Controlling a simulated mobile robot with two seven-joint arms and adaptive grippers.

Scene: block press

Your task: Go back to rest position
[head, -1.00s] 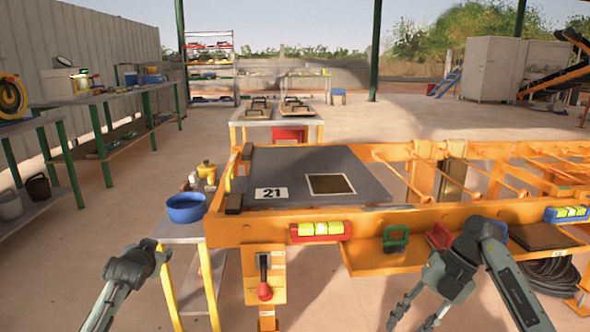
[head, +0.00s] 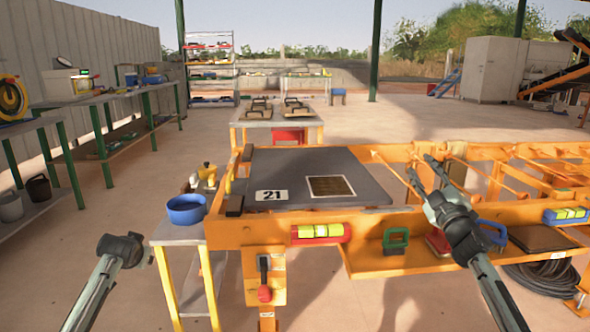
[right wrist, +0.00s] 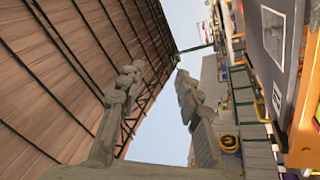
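My right gripper (head: 420,167) points up and away over the orange press frame (head: 228,229), right of the grey plate (head: 310,165). In the right wrist view its two fingers (right wrist: 157,75) stand apart with sky between them, open and empty. My left arm's wrist end (head: 122,248) is at the lower left, beside the small side table. Its fingers cannot be made out.
A blue bowl (head: 186,210) stands on the side table left of the press. Open floor lies left of the press.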

